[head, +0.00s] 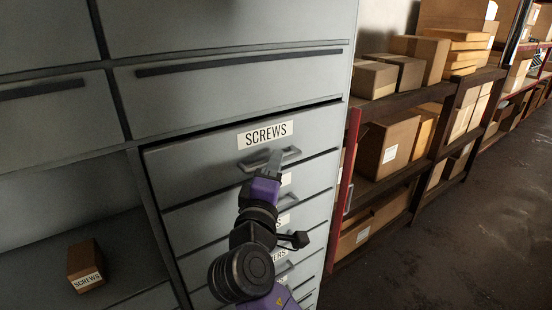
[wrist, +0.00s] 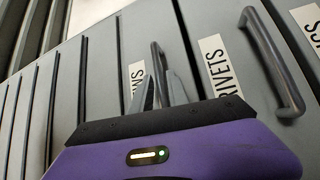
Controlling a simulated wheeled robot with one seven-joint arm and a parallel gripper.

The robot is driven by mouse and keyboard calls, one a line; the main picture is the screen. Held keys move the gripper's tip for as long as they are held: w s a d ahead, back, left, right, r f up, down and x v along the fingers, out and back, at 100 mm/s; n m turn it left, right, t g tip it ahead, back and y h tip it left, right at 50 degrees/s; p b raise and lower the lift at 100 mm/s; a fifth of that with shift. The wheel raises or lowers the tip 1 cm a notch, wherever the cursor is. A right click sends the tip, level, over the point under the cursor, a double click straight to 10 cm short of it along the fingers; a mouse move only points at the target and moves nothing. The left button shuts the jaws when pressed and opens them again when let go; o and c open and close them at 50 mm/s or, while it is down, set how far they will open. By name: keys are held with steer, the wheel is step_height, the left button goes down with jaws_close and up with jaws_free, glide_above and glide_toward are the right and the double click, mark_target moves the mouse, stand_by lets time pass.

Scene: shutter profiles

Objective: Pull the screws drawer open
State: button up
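The screws drawer (head: 200,163) is a grey drawer front with a white SCREWS label (head: 265,134). A dark line runs along its top edge; I cannot tell whether it stands slightly out. Its grey bar handle (head: 291,153) sits below the label. My gripper (head: 274,158) is at this handle, its fingers reaching it from the front. In the wrist view, the fingers (wrist: 161,88) lie on both sides of the dark handle bar (wrist: 156,56). I cannot tell whether they press on it. Part of the screws label (wrist: 137,76) shows beside them.
More labelled drawers lie below; the rivets label (wrist: 220,65) and a neighbouring handle (wrist: 272,62) show in the wrist view. A small brown screws box (head: 84,262) sits in an open bay at left. Shelves with cardboard boxes (head: 388,143) stand at right, beside clear floor (head: 450,250).

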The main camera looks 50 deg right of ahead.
steer(key=shift+w+d+r, duration=0.1)
steer(key=shift+w+d, duration=0.2)
steer(key=shift+d, duration=0.2)
jaws_close()
stand_by(1.2)
